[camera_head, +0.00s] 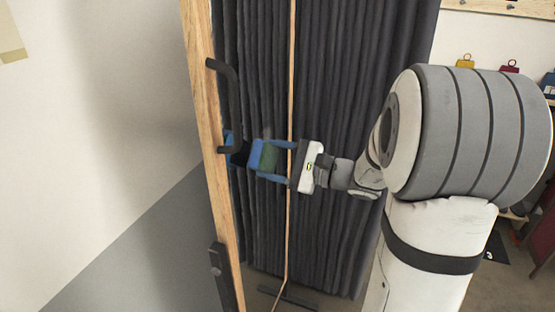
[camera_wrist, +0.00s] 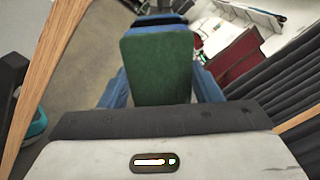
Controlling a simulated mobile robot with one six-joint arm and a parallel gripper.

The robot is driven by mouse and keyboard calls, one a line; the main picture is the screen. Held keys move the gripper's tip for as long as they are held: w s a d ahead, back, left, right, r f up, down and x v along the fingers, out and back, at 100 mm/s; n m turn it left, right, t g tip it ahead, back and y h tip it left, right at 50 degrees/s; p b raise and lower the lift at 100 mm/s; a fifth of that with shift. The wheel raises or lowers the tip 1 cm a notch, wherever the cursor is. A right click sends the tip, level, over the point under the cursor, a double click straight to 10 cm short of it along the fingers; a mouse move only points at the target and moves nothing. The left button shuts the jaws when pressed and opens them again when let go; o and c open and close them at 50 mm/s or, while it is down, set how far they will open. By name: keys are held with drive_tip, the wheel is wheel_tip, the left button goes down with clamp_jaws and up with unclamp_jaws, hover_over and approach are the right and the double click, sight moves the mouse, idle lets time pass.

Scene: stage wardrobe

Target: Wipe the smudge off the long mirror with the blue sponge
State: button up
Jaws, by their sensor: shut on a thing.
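My gripper (camera_head: 262,159) is shut on a block with a green face (camera_head: 269,158), which I take to be the blue sponge. In the wrist view the green face (camera_wrist: 158,68) shows upright between my blue fingers. The long mirror stands tall in a light wood frame (camera_head: 205,125) with a black handle (camera_head: 236,105) on its left side. The block is in front of the glass, near that handle; I cannot tell whether it touches. Blue shapes beyond it look like a reflection. I cannot make out the smudge for certain; part of the glass is hidden by my gripper.
Dark pleated curtains (camera_head: 370,60) fill the middle of the head view, partly as reflection perhaps. A pale wall (camera_head: 110,120) is on the left. In the wrist view a teal object (camera_wrist: 37,122) lies low at the left edge.

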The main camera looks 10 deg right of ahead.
sight(276, 153)
drive_tip(key=shift+x, duration=1.05)
drive_tip(key=shift+w+d+b, duration=0.55)
drive_tip(key=shift+w+d, duration=0.5)
drive_tip(key=shift+w, duration=0.25)
drive_tip(key=shift+w+d, duration=0.85)
drive_tip(key=shift+w, duration=0.4)
drive_tip(key=shift+w+d, duration=0.9)
drive_tip(key=shift+w, duration=0.35)
drive_tip(key=shift+w+d, duration=0.85)
drive_tip(key=shift+w, duration=0.45)
drive_tip(key=shift+b, duration=0.45)
